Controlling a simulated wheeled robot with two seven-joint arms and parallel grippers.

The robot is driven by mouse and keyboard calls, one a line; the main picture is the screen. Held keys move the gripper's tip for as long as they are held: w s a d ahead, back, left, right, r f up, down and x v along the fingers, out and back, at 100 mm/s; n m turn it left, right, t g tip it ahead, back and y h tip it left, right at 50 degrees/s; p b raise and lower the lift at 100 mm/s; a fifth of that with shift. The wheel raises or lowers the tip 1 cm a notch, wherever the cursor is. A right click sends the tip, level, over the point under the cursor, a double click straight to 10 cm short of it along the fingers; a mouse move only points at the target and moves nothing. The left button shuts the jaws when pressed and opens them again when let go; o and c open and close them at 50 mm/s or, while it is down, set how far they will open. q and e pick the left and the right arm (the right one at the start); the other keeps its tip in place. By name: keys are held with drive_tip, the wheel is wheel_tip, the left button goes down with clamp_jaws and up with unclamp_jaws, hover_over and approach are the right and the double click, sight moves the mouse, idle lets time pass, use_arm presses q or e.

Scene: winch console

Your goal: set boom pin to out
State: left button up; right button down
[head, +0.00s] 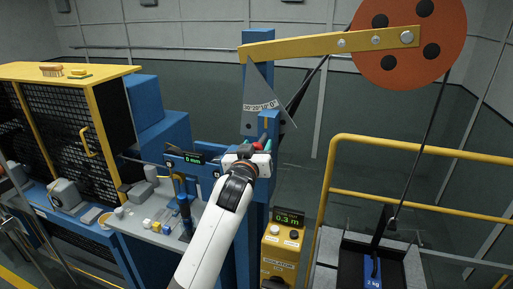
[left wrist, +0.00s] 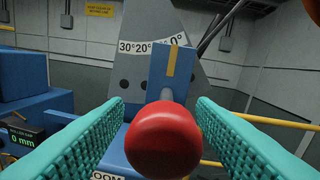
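The boom pin shows as a red round knob (left wrist: 164,140) on a grey shaft in the left wrist view. The shaft runs into a blue block (left wrist: 172,72) with a yellow mark, in front of the grey angle plate (left wrist: 140,30). My left gripper (left wrist: 160,106) is open, with one teal finger on each side of the knob; I cannot tell whether they touch it. In the head view my left gripper (head: 264,144) is at the blue post below the angle plate (head: 266,108), and it mostly hides the knob. My right gripper is not in view.
The yellow boom (head: 335,44) with its orange wheel (head: 408,40) is above. A display reading 0 mm (head: 193,159) is left of the gripper. A yellow box with a 0.3 m display (head: 289,217) is below right. Yellow railing (head: 420,151) stands at right.

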use_arm(q)
drive_tip(key=shift+s, duration=0.1)
drive_tip(key=shift+s, duration=0.35)
drive_tip(key=b+v, duration=0.4)
drive_tip(key=v, duration=0.7)
drive_tip(key=shift+f, duration=0.1)
